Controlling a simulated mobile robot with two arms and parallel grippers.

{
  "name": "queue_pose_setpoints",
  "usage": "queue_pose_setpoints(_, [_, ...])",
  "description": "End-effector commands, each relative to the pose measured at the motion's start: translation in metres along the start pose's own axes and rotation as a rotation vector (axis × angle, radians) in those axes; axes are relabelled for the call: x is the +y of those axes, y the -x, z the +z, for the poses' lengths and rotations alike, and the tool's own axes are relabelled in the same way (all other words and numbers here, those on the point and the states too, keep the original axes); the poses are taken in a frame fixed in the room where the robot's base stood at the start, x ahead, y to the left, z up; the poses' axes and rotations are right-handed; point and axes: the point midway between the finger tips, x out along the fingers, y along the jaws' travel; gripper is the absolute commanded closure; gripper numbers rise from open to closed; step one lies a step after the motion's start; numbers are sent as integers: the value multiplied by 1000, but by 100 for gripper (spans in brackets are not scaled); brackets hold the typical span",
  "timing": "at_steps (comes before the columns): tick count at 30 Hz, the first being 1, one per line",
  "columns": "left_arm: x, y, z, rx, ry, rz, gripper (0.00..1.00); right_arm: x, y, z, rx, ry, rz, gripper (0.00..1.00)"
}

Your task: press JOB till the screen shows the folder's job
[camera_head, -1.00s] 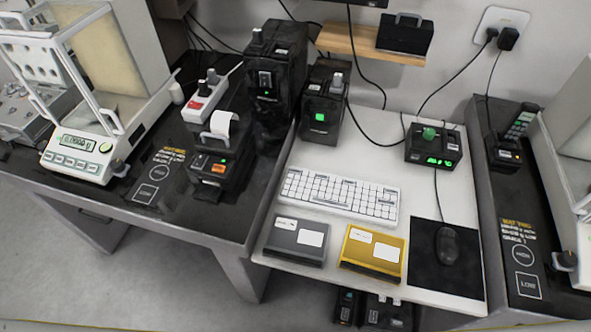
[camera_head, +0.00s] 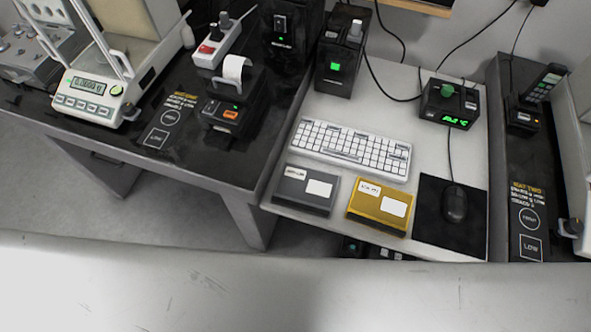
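A grey folder (camera_head: 306,190) and a yellow folder (camera_head: 379,207) lie side by side at the front of the white desk, each with pale labels too small to read. A small black box (camera_head: 450,105) with a green knob on top and a lit green display stands at the back right of the desk; its characters are not clear. The balance (camera_head: 90,93) at the left has a lit display and a row of buttons, whose labels I cannot read. I cannot make out which button is JOB. Neither gripper shows.
A white keyboard (camera_head: 350,149) lies behind the folders. A mouse (camera_head: 455,204) rests on a black mat (camera_head: 433,222) to their right. A label printer (camera_head: 226,113) and a power strip (camera_head: 226,40) stand on the dark left table. Cables hang behind the desk.

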Motion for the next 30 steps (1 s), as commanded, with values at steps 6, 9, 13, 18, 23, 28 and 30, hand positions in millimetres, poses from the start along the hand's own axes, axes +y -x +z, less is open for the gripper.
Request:
queue_pose_setpoints(6, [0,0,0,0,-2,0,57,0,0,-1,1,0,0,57])
queue_pose_setpoints(9, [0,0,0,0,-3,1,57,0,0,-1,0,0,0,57])
queue_pose_setpoints(13, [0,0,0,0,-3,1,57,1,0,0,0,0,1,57])
queue_pose_setpoints(18, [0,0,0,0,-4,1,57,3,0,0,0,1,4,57])
queue_pose_setpoints(23, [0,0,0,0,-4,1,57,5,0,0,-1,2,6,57])
queue_pose_setpoints(28, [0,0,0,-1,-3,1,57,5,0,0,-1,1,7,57])
queue_pose_setpoints(30, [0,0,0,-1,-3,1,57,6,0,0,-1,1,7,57])
